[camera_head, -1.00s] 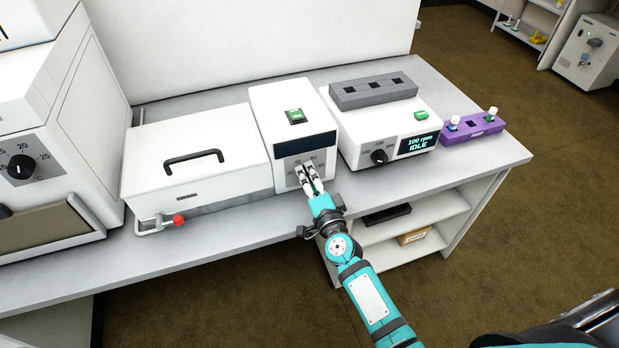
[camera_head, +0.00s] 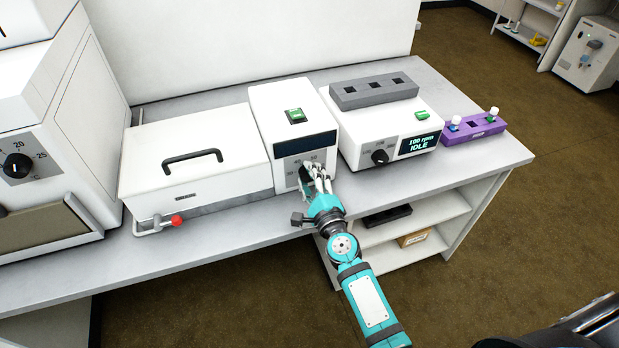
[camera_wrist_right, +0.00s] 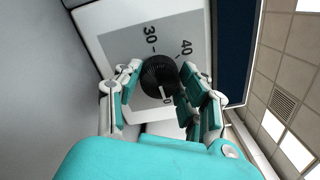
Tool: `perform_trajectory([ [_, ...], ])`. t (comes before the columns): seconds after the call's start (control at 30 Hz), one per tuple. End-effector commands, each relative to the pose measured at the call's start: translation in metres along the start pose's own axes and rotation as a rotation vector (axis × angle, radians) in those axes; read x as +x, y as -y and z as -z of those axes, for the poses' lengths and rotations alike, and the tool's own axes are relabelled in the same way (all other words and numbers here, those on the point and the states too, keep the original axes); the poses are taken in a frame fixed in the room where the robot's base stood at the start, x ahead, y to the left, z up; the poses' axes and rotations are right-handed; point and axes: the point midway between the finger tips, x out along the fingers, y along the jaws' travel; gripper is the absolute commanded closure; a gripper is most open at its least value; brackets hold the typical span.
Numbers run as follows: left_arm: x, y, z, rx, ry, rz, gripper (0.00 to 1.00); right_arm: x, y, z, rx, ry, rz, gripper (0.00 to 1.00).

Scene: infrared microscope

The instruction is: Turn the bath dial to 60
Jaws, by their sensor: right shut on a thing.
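The bath dial (camera_wrist_right: 158,74) is a black ribbed knob on a grey scale plate (camera_wrist_right: 120,45) in the right wrist view. The numbers 30 and 40 show beside it; another number is partly hidden by the knob and fingers. A small white mark shows at the knob's lower edge. My right gripper (camera_wrist_right: 160,80) is shut on the dial, a finger on each side. In the head view the right gripper (camera_head: 313,172) reaches the front of the white bath control unit (camera_head: 285,100) and hides most of the dial. My left gripper is not in view.
A white bath with a black-handled lid (camera_head: 190,160) and a red-tipped tap (camera_head: 177,220) stands left of the unit. The bench front (camera_head: 240,232) is clear.

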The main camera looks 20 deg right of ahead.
Motion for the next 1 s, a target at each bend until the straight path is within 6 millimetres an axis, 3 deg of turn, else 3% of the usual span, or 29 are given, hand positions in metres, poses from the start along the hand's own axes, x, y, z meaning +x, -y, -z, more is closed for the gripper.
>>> perform_trajectory([
  [0.73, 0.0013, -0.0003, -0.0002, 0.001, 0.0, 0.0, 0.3, -0.0009, -0.0021, 0.0011, 0.089, -0.002, -0.004, 0.93],
  [0.77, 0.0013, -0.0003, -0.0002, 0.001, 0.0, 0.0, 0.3, -0.0009, -0.0022, 0.0011, 0.089, -0.002, -0.004, 0.58],
  [0.9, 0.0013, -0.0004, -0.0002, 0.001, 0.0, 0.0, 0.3, -0.0007, -0.0016, 0.0008, 0.088, -0.002, -0.003, 0.4],
  [1.0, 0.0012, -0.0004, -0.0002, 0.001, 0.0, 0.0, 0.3, -0.0005, -0.0011, 0.0006, 0.088, -0.001, -0.002, 0.37],
])
